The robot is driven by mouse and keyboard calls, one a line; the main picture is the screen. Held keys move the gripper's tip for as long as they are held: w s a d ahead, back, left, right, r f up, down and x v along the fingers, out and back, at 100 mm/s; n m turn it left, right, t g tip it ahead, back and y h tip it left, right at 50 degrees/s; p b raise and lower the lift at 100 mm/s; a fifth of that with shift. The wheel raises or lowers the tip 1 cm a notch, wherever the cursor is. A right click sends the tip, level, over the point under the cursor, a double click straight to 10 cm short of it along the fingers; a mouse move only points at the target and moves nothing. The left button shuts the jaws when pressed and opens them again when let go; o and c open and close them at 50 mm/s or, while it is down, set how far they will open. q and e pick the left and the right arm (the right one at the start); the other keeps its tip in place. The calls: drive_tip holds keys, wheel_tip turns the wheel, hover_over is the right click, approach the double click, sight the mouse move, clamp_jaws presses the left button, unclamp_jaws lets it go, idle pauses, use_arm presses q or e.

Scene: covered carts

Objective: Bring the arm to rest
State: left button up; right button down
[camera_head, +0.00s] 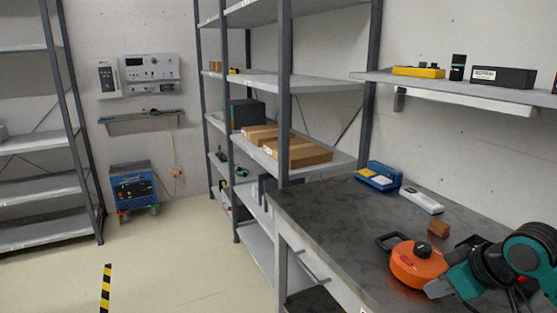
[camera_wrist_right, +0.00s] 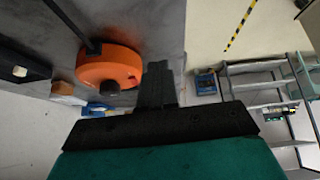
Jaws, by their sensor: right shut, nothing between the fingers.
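My right gripper (camera_head: 438,288) comes in from the lower right of the head view, over the dark workbench (camera_head: 325,215). Its fingers are shut and empty. They appear close beside a round orange object (camera_head: 412,268) with a black knob and a black handle; I cannot tell whether they touch it. In the right wrist view my shut fingers (camera_wrist_right: 157,85) point up the picture, and the orange object (camera_wrist_right: 108,66) is just left of them. My left gripper is not in view.
A small brown block (camera_head: 438,229), a white device (camera_head: 422,200) and a blue case (camera_head: 378,177) lie farther back on the bench. A wall shelf (camera_head: 450,84) hangs above. Shelving with cardboard boxes (camera_head: 300,153) stands behind the bench. Open floor (camera_head: 180,260) is at left.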

drive_tip(key=s+a+f+g, duration=0.1)
drive_tip(key=s+a+f, duration=0.9)
drive_tip(key=s+f, duration=0.1)
drive_tip(key=s+a+f+m+g+h, duration=0.2)
drive_tip(key=s+a+m, duration=0.1)
drive_tip(key=s, duration=0.9)
drive_tip(key=w+a+f+t+y, duration=0.1)
drive_tip(key=w+a+f+t, duration=0.1)
drive_tip(key=w+f+t, duration=0.5)
drive_tip(key=shift+w+a+f+n+t+y, duration=0.3)
drive_tip(key=shift+w+f+n, duration=0.15)
drive_tip(key=shift+f, duration=0.45)
